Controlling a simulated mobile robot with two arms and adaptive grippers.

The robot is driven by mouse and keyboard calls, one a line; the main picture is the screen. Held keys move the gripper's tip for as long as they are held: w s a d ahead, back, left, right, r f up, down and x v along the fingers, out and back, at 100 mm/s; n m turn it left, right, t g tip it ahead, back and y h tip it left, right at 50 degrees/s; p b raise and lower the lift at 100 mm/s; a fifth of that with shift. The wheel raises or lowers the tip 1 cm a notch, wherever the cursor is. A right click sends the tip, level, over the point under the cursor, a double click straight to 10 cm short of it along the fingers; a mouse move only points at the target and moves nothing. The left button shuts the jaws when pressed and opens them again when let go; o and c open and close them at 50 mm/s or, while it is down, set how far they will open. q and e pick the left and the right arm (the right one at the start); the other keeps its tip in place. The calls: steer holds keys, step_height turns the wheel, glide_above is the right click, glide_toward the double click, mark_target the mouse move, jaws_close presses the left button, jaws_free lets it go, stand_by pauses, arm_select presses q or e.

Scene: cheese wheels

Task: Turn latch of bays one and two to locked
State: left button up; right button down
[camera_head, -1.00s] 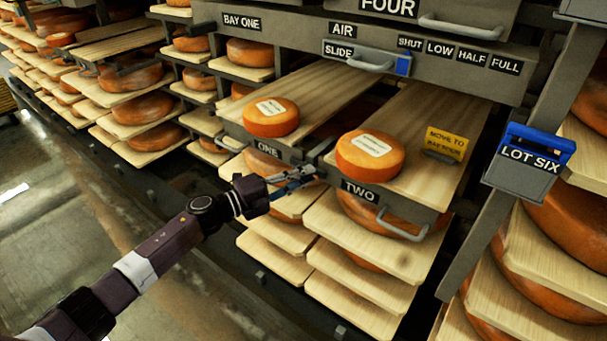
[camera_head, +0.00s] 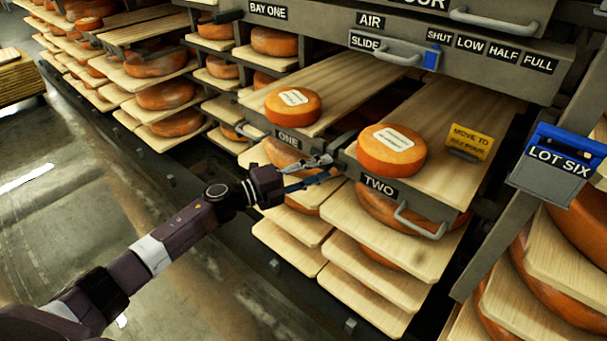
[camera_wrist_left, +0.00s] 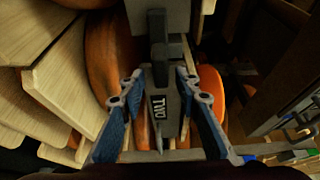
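Bay one's board carries the label ONE (camera_head: 288,140) and bay two's drawer front carries the label TWO (camera_head: 378,185). In the left wrist view the fingertips (camera_wrist_left: 159,74) stand apart, with no clear grip on anything. The latch's exact position and any contact are hard to tell. My right gripper is out of view.
Cheese wheels sit on bay one's board (camera_head: 293,106) and bay two's board (camera_head: 391,150). A handle (camera_head: 418,222) sticks out of bay two's front. A yellow sign (camera_head: 470,140) and a blue-topped LOT SIX box (camera_head: 558,162) are at the right. Open floor lies left.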

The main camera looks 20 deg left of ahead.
arm_select(q)
steer(key=v, duration=1.1)
steer(key=shift+a, duration=0.2)
